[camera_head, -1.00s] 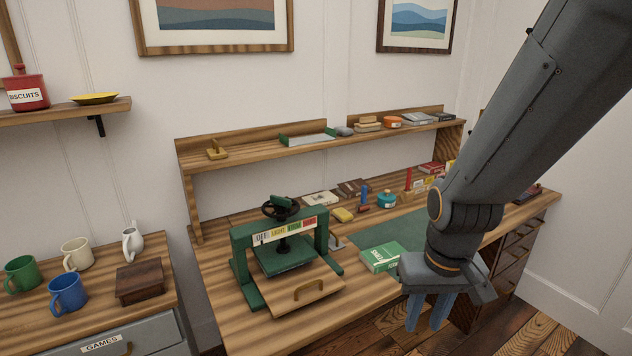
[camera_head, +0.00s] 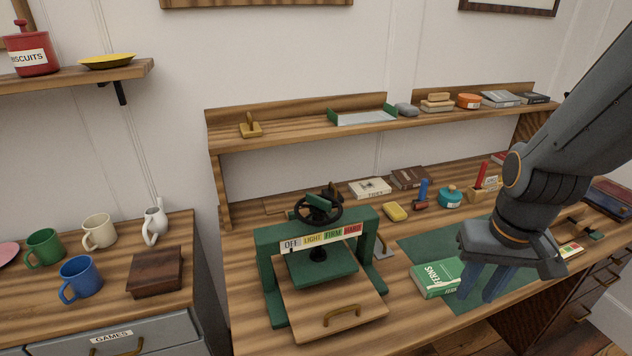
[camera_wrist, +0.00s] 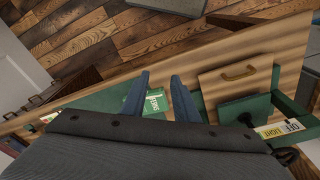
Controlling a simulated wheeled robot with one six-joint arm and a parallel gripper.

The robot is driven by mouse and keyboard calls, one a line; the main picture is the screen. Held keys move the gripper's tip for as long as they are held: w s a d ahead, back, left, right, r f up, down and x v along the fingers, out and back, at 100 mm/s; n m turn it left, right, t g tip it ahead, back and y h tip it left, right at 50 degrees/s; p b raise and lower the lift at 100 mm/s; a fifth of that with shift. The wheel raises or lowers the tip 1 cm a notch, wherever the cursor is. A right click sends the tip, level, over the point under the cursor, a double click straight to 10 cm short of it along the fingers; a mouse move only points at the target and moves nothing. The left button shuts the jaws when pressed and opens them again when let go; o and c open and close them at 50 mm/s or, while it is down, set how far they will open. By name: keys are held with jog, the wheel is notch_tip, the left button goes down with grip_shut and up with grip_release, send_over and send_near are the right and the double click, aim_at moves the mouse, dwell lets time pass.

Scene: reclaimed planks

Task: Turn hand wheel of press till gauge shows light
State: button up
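The green press (camera_head: 318,262) stands on the workbench with a black hand wheel (camera_head: 317,209) on top. A green plate (camera_head: 316,266) hangs on the screw above a wooden board with a brass handle. In the wrist view the press plate (camera_wrist: 245,110) and gauge (camera_wrist: 280,130) show at the right, the wheel (camera_wrist: 287,156) only partly. My gripper (camera_head: 480,298) points down to the right of the press, apart from it. Its blue fingers (camera_wrist: 160,95) are spread with nothing between them.
A green FERNS book (camera_head: 437,278) lies between the press and my gripper on the bench. A yellow block (camera_head: 395,211), a blue-handled stamp (camera_head: 422,192) and a teal jar (camera_head: 450,196) stand behind. A shelf (camera_head: 300,131) runs above the bench's back. Mugs sit on the left cabinet.

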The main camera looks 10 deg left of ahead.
jog(key=w+a+r+n, duration=0.3)
jog(key=w+a, duration=0.3)
jog(key=w, duration=0.1)
notch_tip(320, 180, up, 10)
jog(key=n+g, duration=0.1)
jog(key=n, duration=0.8)
send_over(319, 197)
jog(key=shift+d, duration=0.15)
jog(key=shift+a+n, duration=0.25)
jog(key=shift+n, duration=0.05)
jog(key=shift+d+f+p, duration=0.1)
jog(key=shift+f+p, duration=1.1)
jog(key=shift+f, duration=2.5)
grip_shut()
